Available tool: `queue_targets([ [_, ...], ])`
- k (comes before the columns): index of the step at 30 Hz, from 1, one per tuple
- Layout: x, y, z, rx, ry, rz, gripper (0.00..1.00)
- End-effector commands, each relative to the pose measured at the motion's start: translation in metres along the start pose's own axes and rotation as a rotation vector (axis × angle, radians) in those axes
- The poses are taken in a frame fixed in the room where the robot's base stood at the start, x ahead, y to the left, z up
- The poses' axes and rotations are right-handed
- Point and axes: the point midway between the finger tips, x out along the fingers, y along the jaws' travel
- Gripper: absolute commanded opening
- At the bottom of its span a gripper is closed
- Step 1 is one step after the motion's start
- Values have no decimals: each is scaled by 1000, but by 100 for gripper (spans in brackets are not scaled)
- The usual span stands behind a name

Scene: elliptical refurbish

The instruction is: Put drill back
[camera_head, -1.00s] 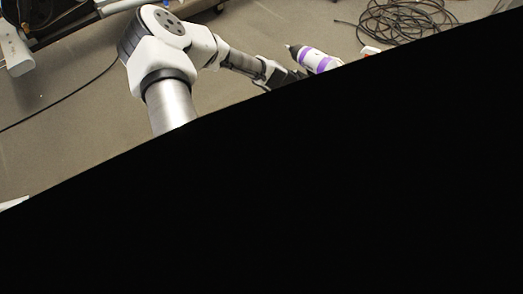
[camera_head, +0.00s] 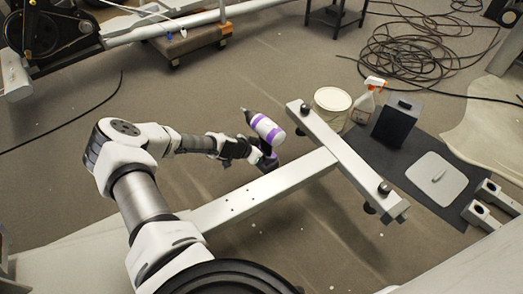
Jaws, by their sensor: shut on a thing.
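The drill (camera_head: 266,129) has a white body with purple bands and a dark chuck that points to the upper left. My gripper (camera_head: 250,151) is shut on the drill, around its lower part, and holds it beside the grey metal beam. The fingers are small and partly hidden against the dark parts of the drill. The drill's base shows just above the beam.
A grey T-shaped metal frame (camera_head: 246,198) lies across the middle. Behind it are a white bucket (camera_head: 332,98), a spray bottle (camera_head: 365,105) and a dark upright block (camera_head: 397,121) by a dark mat (camera_head: 433,205). Coiled cable (camera_head: 425,50) lies at upper right. Floor is clear left of the drill.

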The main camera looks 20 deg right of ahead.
Motion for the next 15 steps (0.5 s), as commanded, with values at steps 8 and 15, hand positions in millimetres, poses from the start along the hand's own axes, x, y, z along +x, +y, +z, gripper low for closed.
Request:
queue_targets([
  [8, 46, 0, 44, -1, 3, -2, 41],
  [15, 60, -1, 58, 0, 4, -3, 41],
])
